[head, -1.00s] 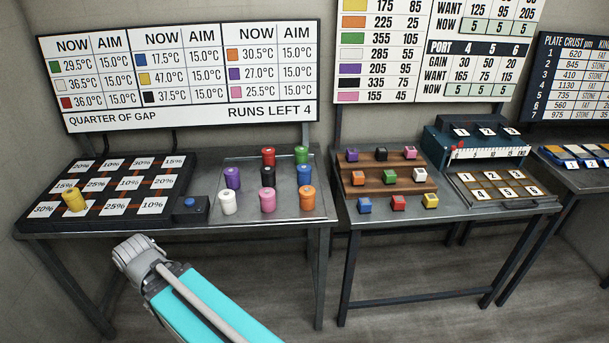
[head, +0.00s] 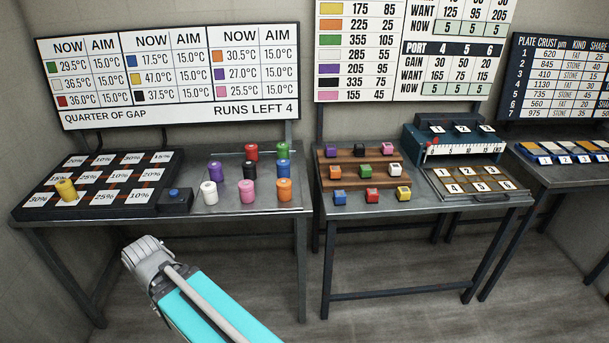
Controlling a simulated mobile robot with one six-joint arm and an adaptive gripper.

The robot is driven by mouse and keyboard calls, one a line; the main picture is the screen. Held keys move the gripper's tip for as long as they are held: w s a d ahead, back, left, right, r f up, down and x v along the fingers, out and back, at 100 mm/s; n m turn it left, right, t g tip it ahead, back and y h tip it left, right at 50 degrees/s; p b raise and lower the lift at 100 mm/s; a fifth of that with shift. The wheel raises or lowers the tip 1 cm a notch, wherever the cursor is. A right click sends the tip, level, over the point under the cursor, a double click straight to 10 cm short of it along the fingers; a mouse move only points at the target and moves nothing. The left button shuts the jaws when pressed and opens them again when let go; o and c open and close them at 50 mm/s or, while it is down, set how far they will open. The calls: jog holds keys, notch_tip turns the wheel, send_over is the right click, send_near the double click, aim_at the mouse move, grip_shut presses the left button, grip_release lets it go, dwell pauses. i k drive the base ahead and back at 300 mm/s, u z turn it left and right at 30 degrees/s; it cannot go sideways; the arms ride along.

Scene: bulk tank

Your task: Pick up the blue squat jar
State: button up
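The blue squat jar (head: 283,167) stands upright on the steel table (head: 232,205), in the right column of a group of jars. A green jar (head: 284,150) is behind it, an orange jar (head: 284,190) in front, and a black jar (head: 249,171) to its left. My gripper (head: 145,252) is low and left, in front of the table's front edge, well apart from the blue jar. Its fingers are too small and turned away to tell whether they are open. No jar shows in it.
Red (head: 251,151), purple (head: 215,171), white (head: 209,192) and pink (head: 247,191) jars stand close by. A second table (head: 400,205) holds small coloured blocks.

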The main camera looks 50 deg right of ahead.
aim_at(283, 165)
jog(key=k, duration=1.4)
jog(key=z, duration=1)
jog(key=i, duration=1.05)
jog(key=u, duration=0.05)
